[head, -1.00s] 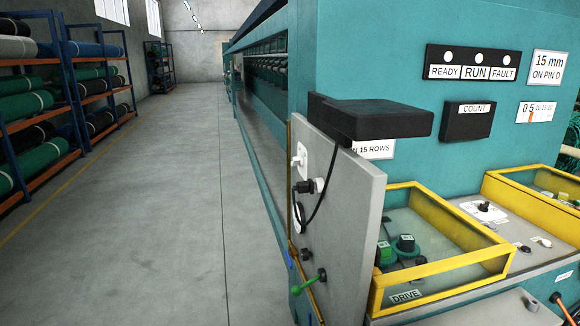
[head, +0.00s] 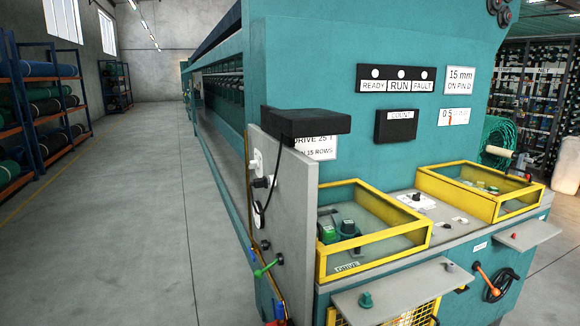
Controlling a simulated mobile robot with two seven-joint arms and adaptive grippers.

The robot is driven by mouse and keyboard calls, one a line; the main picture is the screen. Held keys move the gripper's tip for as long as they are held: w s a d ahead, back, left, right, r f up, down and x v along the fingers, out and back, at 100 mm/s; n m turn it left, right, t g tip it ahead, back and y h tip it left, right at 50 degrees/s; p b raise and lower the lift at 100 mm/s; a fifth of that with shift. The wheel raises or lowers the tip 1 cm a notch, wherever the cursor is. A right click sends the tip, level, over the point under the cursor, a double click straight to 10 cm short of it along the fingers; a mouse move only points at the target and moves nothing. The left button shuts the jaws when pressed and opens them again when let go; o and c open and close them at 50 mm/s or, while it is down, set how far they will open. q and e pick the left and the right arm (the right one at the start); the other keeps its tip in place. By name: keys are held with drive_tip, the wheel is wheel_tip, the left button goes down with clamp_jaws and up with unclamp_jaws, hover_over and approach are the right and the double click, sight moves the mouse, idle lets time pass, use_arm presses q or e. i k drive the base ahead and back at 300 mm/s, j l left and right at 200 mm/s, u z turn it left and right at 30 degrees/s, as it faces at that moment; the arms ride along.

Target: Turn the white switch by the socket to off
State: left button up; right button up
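The white switch (head: 256,161) sits on a white plate on the left side of the grey upright panel (head: 291,215), at the near left corner of the teal machine. I see it edge-on, so I cannot tell its setting. The dark socket with a plug (head: 262,182) is just below it, with a black cable running up toward the dark box (head: 308,123) on top of the panel. Neither of my grippers shows in the head view.
Yellow-framed trays (head: 374,231) and grey shelves (head: 395,286) stick out from the machine's front. A green-handled lever (head: 266,267) juts left low on the panel. The concrete aisle (head: 140,220) at left is clear, with racks (head: 40,110) beyond it.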

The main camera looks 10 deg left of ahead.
sight(254, 164)
drive_tip(key=j+z, duration=0.1)
drive_tip(key=z, duration=1.35)
drive_tip(key=i+j, duration=0.1)
drive_tip(key=j, duration=2.4)
drive_tip(key=i+j+z, duration=0.1)
drive_tip(key=j, duration=2.4)
